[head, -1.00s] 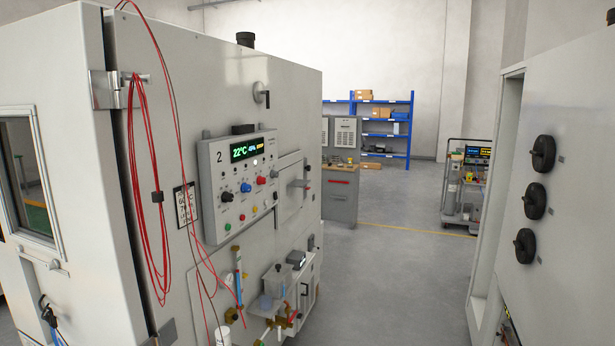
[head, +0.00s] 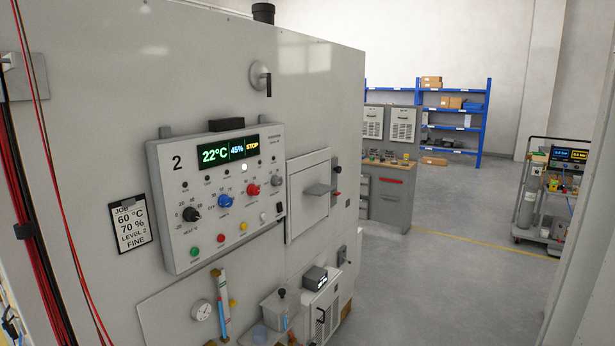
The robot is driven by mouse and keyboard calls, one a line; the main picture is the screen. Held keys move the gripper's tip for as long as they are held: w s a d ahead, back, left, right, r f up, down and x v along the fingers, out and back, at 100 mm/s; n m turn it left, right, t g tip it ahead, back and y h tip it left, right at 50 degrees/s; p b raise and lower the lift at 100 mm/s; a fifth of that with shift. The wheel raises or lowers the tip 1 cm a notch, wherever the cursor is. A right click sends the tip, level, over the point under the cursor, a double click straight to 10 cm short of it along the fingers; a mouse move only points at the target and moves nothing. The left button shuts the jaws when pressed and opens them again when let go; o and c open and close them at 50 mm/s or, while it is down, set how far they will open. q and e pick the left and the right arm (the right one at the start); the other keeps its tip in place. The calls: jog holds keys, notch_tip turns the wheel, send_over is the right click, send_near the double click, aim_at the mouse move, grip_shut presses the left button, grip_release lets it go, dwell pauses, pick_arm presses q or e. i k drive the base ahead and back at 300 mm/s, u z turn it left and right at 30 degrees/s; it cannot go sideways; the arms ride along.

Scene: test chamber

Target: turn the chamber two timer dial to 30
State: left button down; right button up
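The control panel (head: 218,196) of chamber two is on the chamber's side wall, marked "2". Its display (head: 228,150) reads 22°C, 45% and STOP. A row of dials runs across it: a black one (head: 191,214), a blue one (head: 225,201), a red one (head: 253,190) and a small grey one (head: 277,181). Their labels are too small to tell which is the timer or where each points. Green (head: 193,252), red (head: 221,239) and yellow (head: 243,227) buttons sit below. Neither gripper is in view.
A job card (head: 131,226) reads 60 °C, 70 %, LEVEL 2, FINE. A hatch with a grey handle (head: 319,189) is right of the panel. Red cables (head: 40,190) hang at left. A gauge (head: 201,311) and small fittings are below. The floor (head: 430,270) to the right is open.

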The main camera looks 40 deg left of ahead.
aim_at(275, 179)
jog(key=u, duration=0.45)
jog(key=i, duration=1.2)
jog(key=u, duration=0.95)
